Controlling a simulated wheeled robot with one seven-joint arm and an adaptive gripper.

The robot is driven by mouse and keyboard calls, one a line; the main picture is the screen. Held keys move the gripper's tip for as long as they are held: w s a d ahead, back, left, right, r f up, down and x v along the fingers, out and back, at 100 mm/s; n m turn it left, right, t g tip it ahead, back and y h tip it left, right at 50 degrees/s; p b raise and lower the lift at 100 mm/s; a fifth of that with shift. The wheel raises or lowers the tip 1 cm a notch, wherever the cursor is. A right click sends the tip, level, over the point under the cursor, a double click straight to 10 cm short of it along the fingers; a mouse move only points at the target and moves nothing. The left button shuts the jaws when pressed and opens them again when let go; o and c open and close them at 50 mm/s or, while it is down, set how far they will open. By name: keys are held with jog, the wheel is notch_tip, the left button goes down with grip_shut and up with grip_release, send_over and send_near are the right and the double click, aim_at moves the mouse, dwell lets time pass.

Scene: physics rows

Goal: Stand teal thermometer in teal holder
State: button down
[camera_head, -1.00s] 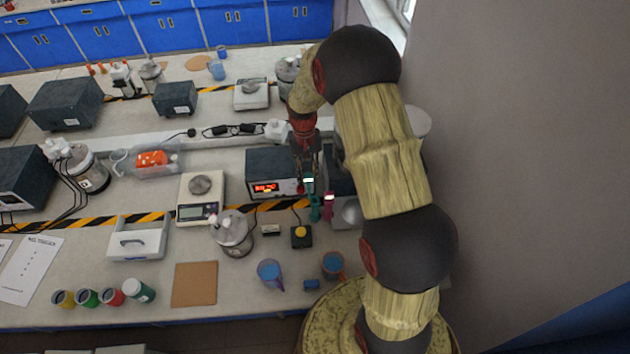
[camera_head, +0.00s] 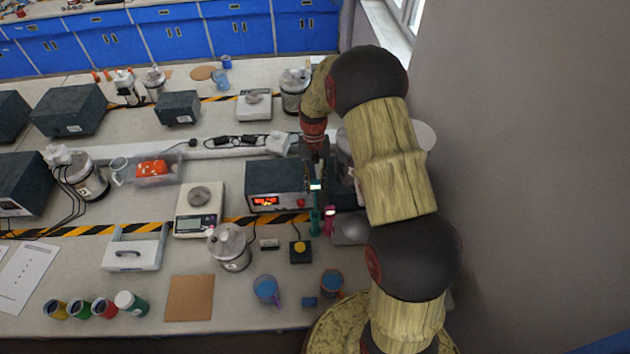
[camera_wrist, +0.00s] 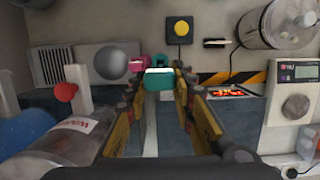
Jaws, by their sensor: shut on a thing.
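The teal thermometer (camera_head: 316,188) is held in my gripper (camera_head: 316,178), with its pale display end up and its body looking about upright. The teal holder (camera_head: 315,226) stands on the bench just below it in the head view. I cannot tell whether the thermometer's lower end is in the holder or only above it. In the wrist view the thermometer (camera_wrist: 158,82) shows as a teal block between the fingertips of my gripper (camera_wrist: 168,88).
A pink item (camera_head: 330,215) stands close at the right of the teal holder. A box with a red display (camera_head: 280,187) is behind left, a yellow-button box (camera_head: 300,249) in front. A grey dome (camera_head: 351,229) lies right. Blue-filled mugs (camera_head: 266,289) stand nearer the front edge.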

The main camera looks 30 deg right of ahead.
aim_at(315, 201)
jog(key=shift+w+d+f+b+x, duration=0.15)
jog(key=shift+w+b+x, duration=0.25)
jog(key=shift+b+x, duration=1.05)
jog(key=shift+w+d+f+b+x, duration=0.15)
jog(key=shift+w+b+x, duration=0.35)
jog(key=shift+x, duration=1.75)
jog(key=shift+w+d+b+x, duration=0.25)
jog(key=shift+b+x, duration=0.95)
jog(key=shift+x, duration=0.65)
jog(key=c, duration=1.4)
grip_release()
jog(key=v, duration=1.2)
jog(key=shift+f, duration=0.1)
